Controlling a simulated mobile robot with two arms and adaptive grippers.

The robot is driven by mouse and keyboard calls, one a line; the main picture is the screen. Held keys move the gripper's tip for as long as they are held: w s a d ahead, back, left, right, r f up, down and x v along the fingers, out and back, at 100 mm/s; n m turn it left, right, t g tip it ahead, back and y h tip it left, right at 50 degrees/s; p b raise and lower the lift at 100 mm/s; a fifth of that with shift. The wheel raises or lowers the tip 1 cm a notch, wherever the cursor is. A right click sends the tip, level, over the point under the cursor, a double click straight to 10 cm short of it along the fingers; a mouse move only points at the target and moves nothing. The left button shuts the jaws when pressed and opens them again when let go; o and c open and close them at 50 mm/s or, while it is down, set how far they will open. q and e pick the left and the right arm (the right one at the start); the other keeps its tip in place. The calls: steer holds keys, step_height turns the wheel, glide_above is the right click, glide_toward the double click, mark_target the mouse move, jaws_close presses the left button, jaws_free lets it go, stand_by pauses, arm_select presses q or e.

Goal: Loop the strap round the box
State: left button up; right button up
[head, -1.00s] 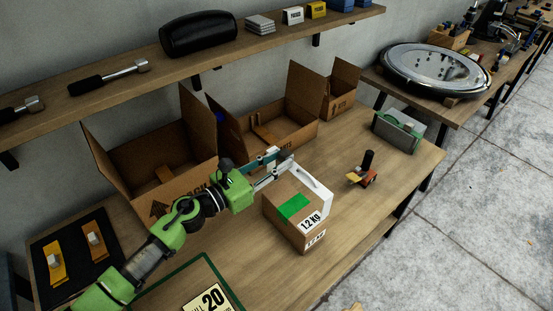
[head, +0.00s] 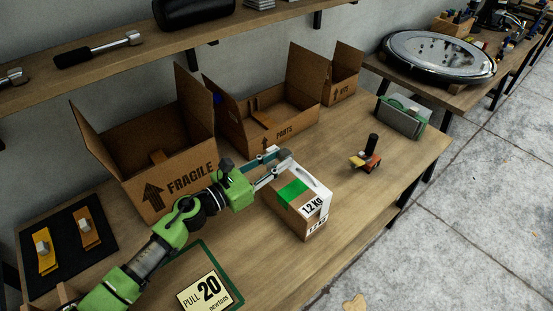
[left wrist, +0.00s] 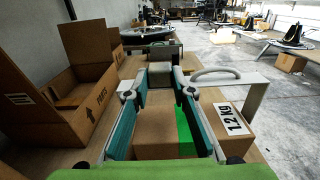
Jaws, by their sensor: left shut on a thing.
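The cardboard box (head: 290,212) stands on the bench, with a green patch on top and a 1.2 KG label. The white strap (head: 322,184) runs over the box's far side and bends down at its right; in the left wrist view the strap (left wrist: 252,103) shows as a pale band right of the fingers. My left gripper (head: 284,160) is at the box's far left upper edge. It is shut on the strap's end, between the teal fingers (left wrist: 172,77) in the left wrist view. The strap's underside run is hidden. My right gripper is not in view.
Open cartons marked FRAGILE (head: 170,185) and PARTS (head: 285,130) stand behind. A PULL 20 newtons sign (head: 207,292) lies in front. Bench between box and tool is clear.

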mark_target(275, 184)
arm_select(q)
steer(key=shift+f+b, duration=1.05)
steer(key=shift+f, duration=0.5)
step_height(275, 184, down, 4)
steer(key=b, duration=0.4)
steer(key=shift+r, duration=0.1)
steer(key=o, duration=1.1)
steer(key=shift+o, duration=0.2)
steer(key=shift+s+a, duration=0.15)
steer(key=shift+a, duration=0.05)
steer(key=v, duration=1.1)
steer(key=shift+s+a, duration=0.2)
